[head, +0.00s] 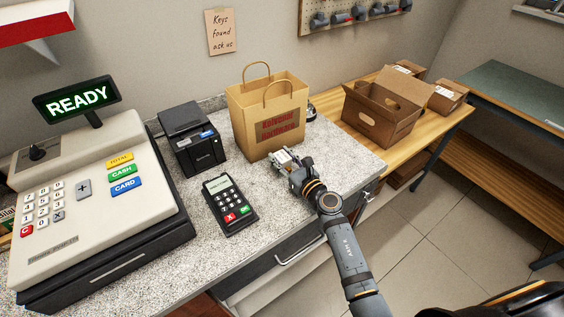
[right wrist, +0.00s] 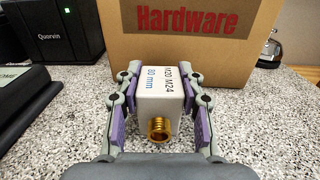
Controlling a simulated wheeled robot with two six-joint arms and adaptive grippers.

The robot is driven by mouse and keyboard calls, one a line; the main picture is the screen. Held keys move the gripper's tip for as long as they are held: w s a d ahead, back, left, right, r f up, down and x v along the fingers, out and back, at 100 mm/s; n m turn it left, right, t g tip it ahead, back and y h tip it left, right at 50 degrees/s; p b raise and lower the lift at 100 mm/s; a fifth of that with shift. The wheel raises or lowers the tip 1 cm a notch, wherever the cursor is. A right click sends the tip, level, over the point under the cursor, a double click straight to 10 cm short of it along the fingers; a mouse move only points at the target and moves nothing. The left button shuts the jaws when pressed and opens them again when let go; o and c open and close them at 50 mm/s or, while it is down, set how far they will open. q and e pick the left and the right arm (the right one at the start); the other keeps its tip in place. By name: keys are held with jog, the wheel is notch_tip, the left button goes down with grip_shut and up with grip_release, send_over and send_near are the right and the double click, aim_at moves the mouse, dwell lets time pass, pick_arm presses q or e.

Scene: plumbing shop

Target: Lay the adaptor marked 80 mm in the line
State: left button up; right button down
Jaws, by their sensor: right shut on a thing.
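The adaptor (right wrist: 160,100) has a white block body printed "M20 M24" and "80 mm", with a brass threaded end facing the camera. My right gripper (head: 286,159) is shut on it, with a purple pad on each side of the block. In the head view, the gripper is over the granite counter (head: 272,206), in front of the paper bag (head: 266,112). From these views I cannot tell whether the adaptor touches the counter. No line of parts can be made out. My left gripper is not in view.
A card terminal (head: 230,203), a black printer (head: 192,140) and a cash register (head: 90,200) stand left of the gripper. An open cardboard box (head: 378,121) stands on the wooden bench to the right. The counter's front right part is clear.

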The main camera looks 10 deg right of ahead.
jog(key=shift+r+p, duration=0.35)
jog(key=shift+r, duration=0.25)
jog(key=s+d+r+p, duration=0.4)
jog(key=s+d+r, duration=0.5)
jog(key=r, duration=0.3)
jog(key=shift+s+d+p, duration=0.2)
jog(key=shift+s+p, duration=0.15)
jog(key=shift+s, duration=0.35)
jog(key=shift+f, duration=0.15)
